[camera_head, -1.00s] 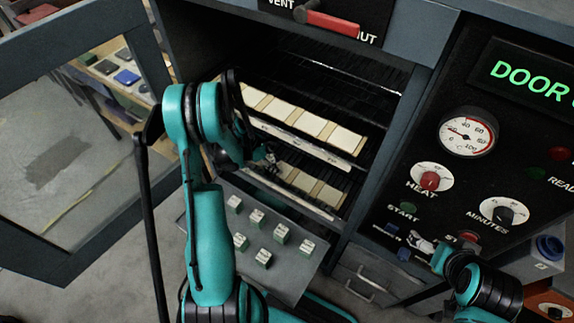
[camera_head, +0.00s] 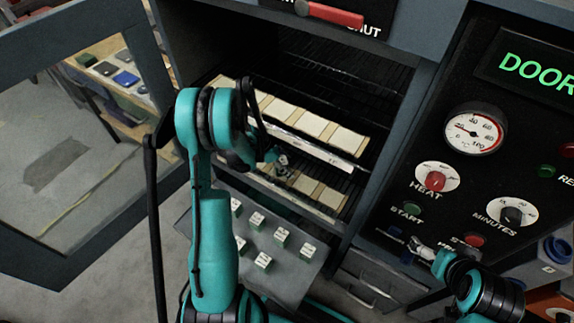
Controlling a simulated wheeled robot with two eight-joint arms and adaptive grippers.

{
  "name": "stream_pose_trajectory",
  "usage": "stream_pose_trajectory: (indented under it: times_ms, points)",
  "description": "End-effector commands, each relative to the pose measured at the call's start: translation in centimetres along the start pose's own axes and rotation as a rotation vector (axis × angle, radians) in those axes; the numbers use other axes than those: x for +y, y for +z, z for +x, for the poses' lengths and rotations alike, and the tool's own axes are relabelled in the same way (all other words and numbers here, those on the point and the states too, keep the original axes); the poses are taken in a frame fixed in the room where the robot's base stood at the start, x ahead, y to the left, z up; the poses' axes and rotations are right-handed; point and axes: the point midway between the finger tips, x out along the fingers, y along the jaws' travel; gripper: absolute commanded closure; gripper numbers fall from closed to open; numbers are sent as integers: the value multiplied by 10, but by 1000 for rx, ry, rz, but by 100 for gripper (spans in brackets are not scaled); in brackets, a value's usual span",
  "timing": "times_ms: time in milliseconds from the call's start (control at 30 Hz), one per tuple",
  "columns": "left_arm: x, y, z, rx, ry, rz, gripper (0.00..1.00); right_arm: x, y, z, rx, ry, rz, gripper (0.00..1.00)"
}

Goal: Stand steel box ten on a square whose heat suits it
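Several small pale-topped boxes (camera_head: 281,236) stand on a grey flap (camera_head: 290,277) below the open oven; their labels are too small to read, so I cannot tell which is steel box ten. Cream squares line the upper oven shelf (camera_head: 311,124), and more lie on the lower shelf (camera_head: 330,197). My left gripper (camera_head: 282,164) is at the oven mouth, over the left part of the lower shelf. Its fingers are small and partly hidden by my arm; I cannot tell whether they hold a box. My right gripper (camera_head: 422,249) is by the control panel, near its lower buttons.
The oven door (camera_head: 100,225) is open at the left. The control panel at the right has a dial gauge (camera_head: 475,132), a red HEAT knob (camera_head: 436,182), a MINUTES knob (camera_head: 512,214) and a lit display beginning DOOR (camera_head: 538,74). A red vent lever (camera_head: 330,14) is above the oven opening.

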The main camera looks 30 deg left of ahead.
Motion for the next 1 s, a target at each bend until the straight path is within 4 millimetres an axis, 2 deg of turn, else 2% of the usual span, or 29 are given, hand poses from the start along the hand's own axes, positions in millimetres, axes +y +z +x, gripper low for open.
stream_pose_trajectory:
  times_ms: [267, 400, 800, 1000]
  points:
    - [0, 1, -2, 0, 0, 0, 41, 0, 0, 0, 0, 0, 0, 0]
    - [0, 3, -18, 0, 0, -1, 41, 0, -8, -11, 0, 0, 0, 0]
    - [-2, -76, -61, 0, 2, -4, 41, 0, -22, -31, 0, 0, 0, 0]
    - [-2, -98, -72, 0, 0, -1, 41, 0, -25, -36, 0, 0, 0, 0]
